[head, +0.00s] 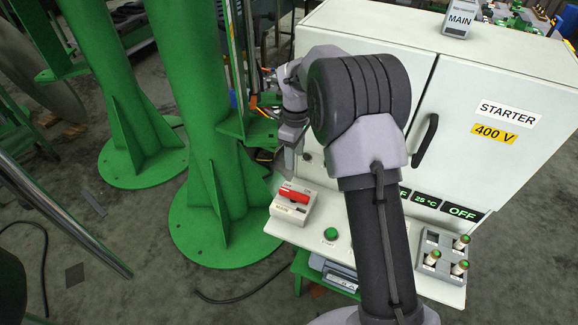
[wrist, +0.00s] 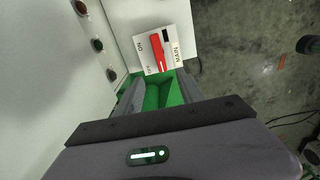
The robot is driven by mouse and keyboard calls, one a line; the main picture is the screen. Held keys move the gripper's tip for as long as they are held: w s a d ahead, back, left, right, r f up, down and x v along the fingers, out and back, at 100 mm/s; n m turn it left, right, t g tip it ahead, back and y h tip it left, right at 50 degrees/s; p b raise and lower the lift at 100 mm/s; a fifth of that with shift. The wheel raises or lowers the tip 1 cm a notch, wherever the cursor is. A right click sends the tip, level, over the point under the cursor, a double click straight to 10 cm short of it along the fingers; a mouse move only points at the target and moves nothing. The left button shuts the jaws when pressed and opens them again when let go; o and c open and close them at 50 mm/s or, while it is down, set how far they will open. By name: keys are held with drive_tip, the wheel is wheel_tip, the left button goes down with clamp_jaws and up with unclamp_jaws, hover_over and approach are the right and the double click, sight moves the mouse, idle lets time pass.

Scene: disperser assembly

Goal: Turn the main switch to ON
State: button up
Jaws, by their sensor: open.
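The main switch (head: 293,197) is a pale box with a red handle at the front left corner of the white cabinet's ledge. In the wrist view its red handle (wrist: 157,53) lies along the box, with ON and OFF labels on one side and MAIN on the other. I cannot tell for certain which position it is set to.
The white cabinet (head: 490,110) stands close beside my gripper. A green start button (head: 331,233) and a grey fuse block (head: 441,257) sit on the ledge to the right. A green column (head: 200,110) stands close on the left.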

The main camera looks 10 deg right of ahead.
sight(294, 193)
drive_tip(key=f+b, duration=0.3)
drive_tip(key=f, duration=0.6)
drive_tip(key=f+b, duration=0.3)
drive_tip(key=f, duration=0.6)
drive_tip(key=shift+w+d+f, duration=0.1)
drive_tip(key=shift+w+f, duration=0.1)
drive_tip(key=shift+f, duration=0.1)
clamp_jaws()
